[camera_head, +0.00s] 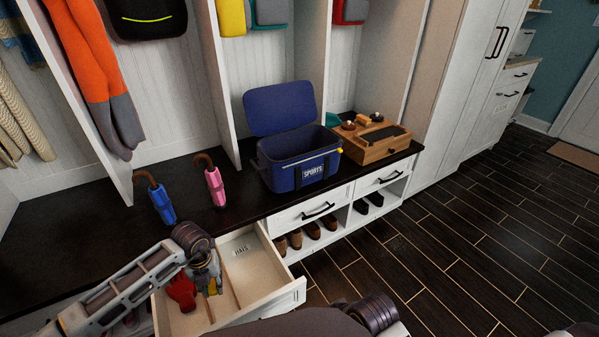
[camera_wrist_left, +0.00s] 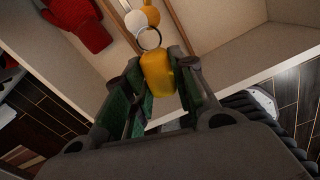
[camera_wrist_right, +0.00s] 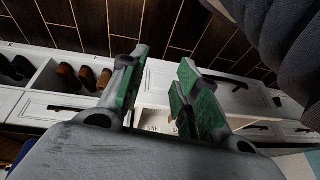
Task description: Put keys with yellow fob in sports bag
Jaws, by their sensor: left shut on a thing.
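My left gripper (camera_head: 208,277) is over the open drawer (camera_head: 258,265) and shut on the keys with yellow fob. In the left wrist view the yellow fob (camera_wrist_left: 158,76) is between the fingers, with a metal ring and round white and yellow pieces beyond it. The blue sports bag (camera_head: 292,180), labelled SPORTS, stands on the dark bench with its lid raised. It is behind and to the right of my left gripper. My right gripper (camera_wrist_right: 158,92) shows in its wrist view, open and empty, its fingers apart.
A red glove (camera_head: 181,290) lies in the divided drawer. A wooden organiser (camera_head: 375,143) is right of the bag. Shoes (camera_head: 311,229) sit in the cubbies below.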

